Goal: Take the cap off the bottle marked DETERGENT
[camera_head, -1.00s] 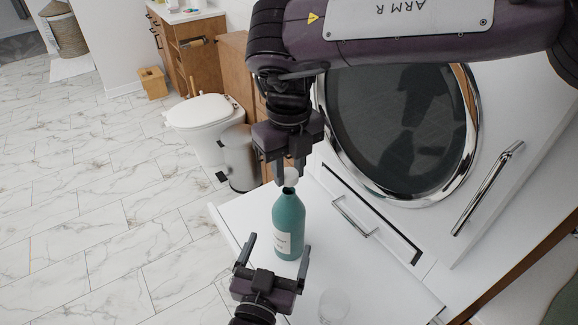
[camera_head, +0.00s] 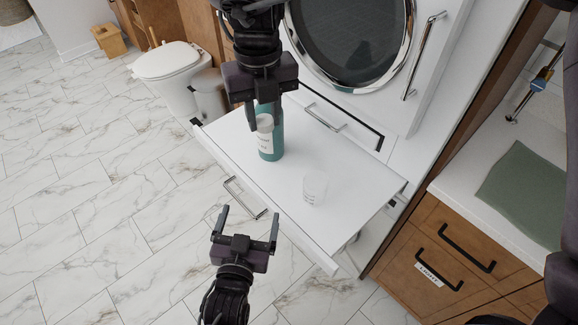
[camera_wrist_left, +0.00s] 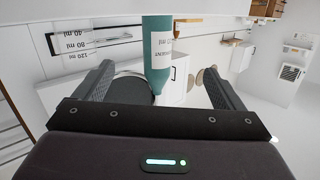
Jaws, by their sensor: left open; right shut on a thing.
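The teal bottle (camera_head: 275,143) stands upright on the white pull-out shelf (camera_head: 345,205); its pale label faces me. My right gripper (camera_head: 263,118) comes down from above and is shut on the white cap (camera_head: 264,123). The cap overlaps the bottle's upper part in the head view, and the gripper hides part of the neck. My left gripper (camera_head: 246,225) is open and empty, in front of the shelf and apart from the bottle. In the left wrist view, the bottle (camera_wrist_left: 158,50) appears upside down, with part of its label readable and no cap visible on its neck.
A clear measuring cup (camera_head: 314,188) stands on the shelf right of the bottle. Behind are a round appliance door (camera_head: 350,35) and drawer handle (camera_head: 324,117). A bin (camera_head: 209,95) and toilet (camera_head: 170,62) stand left. Marble floor at left is open.

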